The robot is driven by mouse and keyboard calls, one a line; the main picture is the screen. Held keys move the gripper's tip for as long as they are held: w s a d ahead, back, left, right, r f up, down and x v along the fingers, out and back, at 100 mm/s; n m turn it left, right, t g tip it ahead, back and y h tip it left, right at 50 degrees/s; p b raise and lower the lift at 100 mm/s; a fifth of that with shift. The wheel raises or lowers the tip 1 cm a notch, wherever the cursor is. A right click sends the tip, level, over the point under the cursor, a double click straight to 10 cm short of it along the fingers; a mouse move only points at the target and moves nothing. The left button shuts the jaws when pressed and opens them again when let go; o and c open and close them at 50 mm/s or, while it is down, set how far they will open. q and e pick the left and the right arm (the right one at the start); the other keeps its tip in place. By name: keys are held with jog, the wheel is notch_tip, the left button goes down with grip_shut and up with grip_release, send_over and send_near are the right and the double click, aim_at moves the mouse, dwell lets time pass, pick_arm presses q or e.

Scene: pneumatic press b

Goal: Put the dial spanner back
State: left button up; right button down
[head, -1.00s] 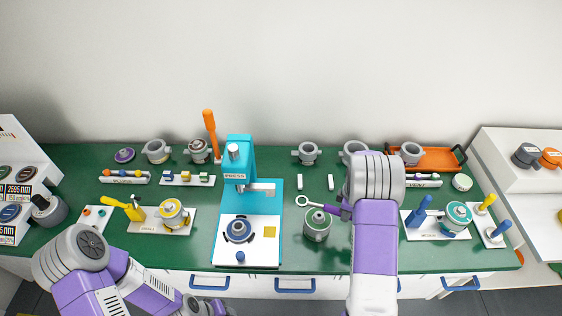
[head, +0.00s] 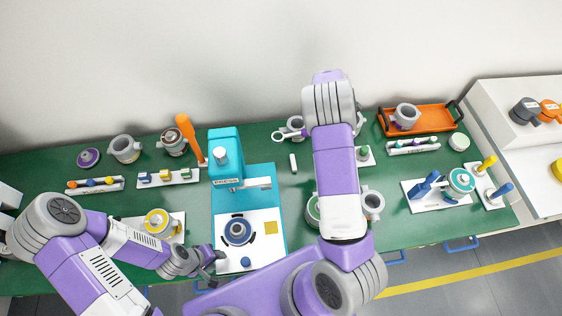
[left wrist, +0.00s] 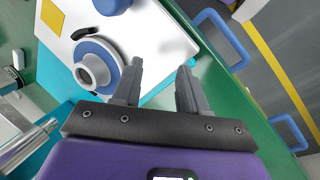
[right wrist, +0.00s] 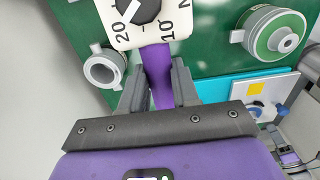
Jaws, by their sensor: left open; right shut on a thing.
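The dial spanner (head: 281,136) is in my right gripper, whose jaws are hidden behind my right arm in the head view. Its pale ring end sticks out to the left, in front of a grey fitting at the back of the bench. In the right wrist view my right gripper (right wrist: 160,88) is shut on the purple handle, and the white dial plate (right wrist: 143,22) with black numbers lies beyond the fingers. My left gripper (head: 212,257) is open and empty by the front left of the press (head: 228,160). It also shows open in the left wrist view (left wrist: 160,68).
The green bench carries a tall orange handle (head: 187,136), an orange tray (head: 440,121) at the back right and a small white block (head: 293,163). Round grey fittings (head: 371,205) stand around my right arm. Handled parts on white plates (head: 417,199) stand at the right.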

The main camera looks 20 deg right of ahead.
notch_tip(320, 180, down, 18)
jog(key=shift+w+r, duration=0.1)
jog(key=c, duration=0.8)
grip_release()
jog(key=shift+p, duration=0.4)
notch_tip(320, 180, up, 7)
jog(key=shift+w+d+r+b, duration=0.15)
jog(key=shift+b, duration=0.45)
